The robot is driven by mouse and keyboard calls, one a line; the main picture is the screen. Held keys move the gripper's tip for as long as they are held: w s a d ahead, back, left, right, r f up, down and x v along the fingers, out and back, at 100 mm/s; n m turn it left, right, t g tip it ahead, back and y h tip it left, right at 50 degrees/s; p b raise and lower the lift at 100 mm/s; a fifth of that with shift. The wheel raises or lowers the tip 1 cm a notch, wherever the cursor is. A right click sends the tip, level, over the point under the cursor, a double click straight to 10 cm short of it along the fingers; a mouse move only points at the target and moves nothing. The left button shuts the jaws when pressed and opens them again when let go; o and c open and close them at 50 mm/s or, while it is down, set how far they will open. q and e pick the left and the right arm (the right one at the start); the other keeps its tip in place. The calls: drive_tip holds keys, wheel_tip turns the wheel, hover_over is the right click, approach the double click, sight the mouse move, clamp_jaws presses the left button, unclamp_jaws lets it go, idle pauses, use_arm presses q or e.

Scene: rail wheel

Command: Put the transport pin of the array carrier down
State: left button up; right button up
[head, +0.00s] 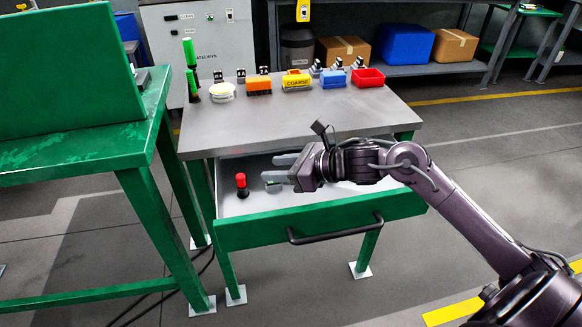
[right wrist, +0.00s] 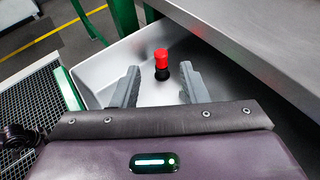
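The transport pin, which I take to be the piece with a red head and black lower part (head: 241,185), stands upright in the open drawer (head: 340,217), near its left end. In the right wrist view the pin (right wrist: 161,64) shows ahead of the fingertips, between their lines, with bare drawer floor around it. My right gripper (head: 269,168) is open and empty, over the drawer to the right of the pin. Its two grey fingers (right wrist: 160,80) are spread and appear not to touch the pin. My left gripper is not in view. I cannot identify an array carrier.
The drawer has a dark handle (head: 335,230) and hangs under a grey-topped table (head: 290,122). On the tabletop are a yellow block (head: 297,82), a red bin (head: 368,78), an orange block (head: 259,86) and green-handled pieces (head: 190,52). A green bench (head: 75,150) stands at left.

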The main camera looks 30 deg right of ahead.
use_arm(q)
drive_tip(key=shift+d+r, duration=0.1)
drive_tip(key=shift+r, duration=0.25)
use_arm(e)
drive_tip(key=v, duration=0.3)
drive_tip(key=shift+s, duration=0.1)
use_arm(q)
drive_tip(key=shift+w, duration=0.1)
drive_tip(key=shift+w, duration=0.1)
use_arm(e)
drive_tip(key=shift+d+r, duration=0.1)
